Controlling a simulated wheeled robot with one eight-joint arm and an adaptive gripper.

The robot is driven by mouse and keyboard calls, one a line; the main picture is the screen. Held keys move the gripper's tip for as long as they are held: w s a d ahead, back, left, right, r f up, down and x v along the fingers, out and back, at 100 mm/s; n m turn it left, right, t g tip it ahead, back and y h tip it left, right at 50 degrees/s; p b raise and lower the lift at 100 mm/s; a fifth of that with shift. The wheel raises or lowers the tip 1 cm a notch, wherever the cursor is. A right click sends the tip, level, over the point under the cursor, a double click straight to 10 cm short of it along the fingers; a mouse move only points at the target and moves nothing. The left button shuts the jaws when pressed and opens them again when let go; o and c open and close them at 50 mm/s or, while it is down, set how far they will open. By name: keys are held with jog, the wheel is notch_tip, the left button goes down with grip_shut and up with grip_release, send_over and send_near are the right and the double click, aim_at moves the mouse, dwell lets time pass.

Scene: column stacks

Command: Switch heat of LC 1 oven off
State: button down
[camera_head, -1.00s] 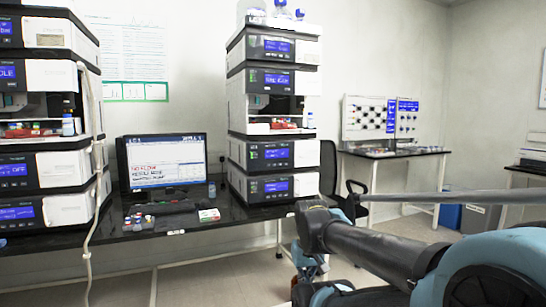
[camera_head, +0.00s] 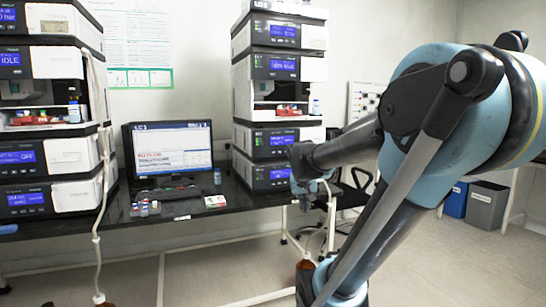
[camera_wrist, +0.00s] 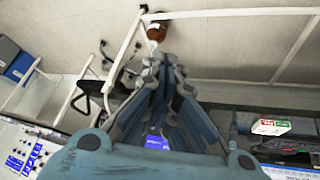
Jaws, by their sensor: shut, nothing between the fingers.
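Two stacks of instrument modules stand on a black bench, the left stack (camera_head: 62,157) and the right stack (camera_head: 312,68). Their blue displays are lit. On the left stack, one lower module's display (camera_head: 24,156) seems to read OFF; an upper one seems to read IDLE. I cannot tell for sure which stack is LC 1 or which module is its oven. My gripper (camera_wrist: 165,62) is shut and empty in the wrist view. A lit blue display (camera_wrist: 157,142) shows past its fingers. In the head view my arm covers part of the right stack's lower right side.
A monitor (camera_head: 172,150) and keyboard (camera_head: 168,193) stand between the stacks, with small vials and a white-green box (camera_head: 215,202) in front. A brown bottle (camera_wrist: 157,30) is on the floor. A chair (camera_head: 350,198) and bins (camera_head: 487,205) are to the right.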

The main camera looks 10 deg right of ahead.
aim_at(273, 152)
jog(key=w+a+r+t, duration=0.1)
jog(key=w+r, duration=0.2)
jog(key=w, duration=0.6)
jog(key=w+a+r+t, duration=0.1)
jog(key=w+r, duration=0.3)
jog(key=w, duration=0.6)
jog(key=w+a+r+m+t+h, duration=0.1)
jog(key=w+a+r+t, duration=0.1)
jog(key=w, duration=0.7)
jog(key=shift+w+r+t, duration=0.2)
jog(key=shift+r+t, duration=0.2)
jog(key=shift+r, duration=0.3)
jog(key=shift+a, duration=0.15)
jog(key=w+a, duration=0.2)
jog(key=w, duration=0.6)
jog(key=shift+w, duration=0.2)
jog(key=shift+w+a, duration=0.15)
jog(key=shift+w, duration=0.05)
jog(key=shift+w+a, duration=0.1)
jog(key=shift+w, duration=0.1)
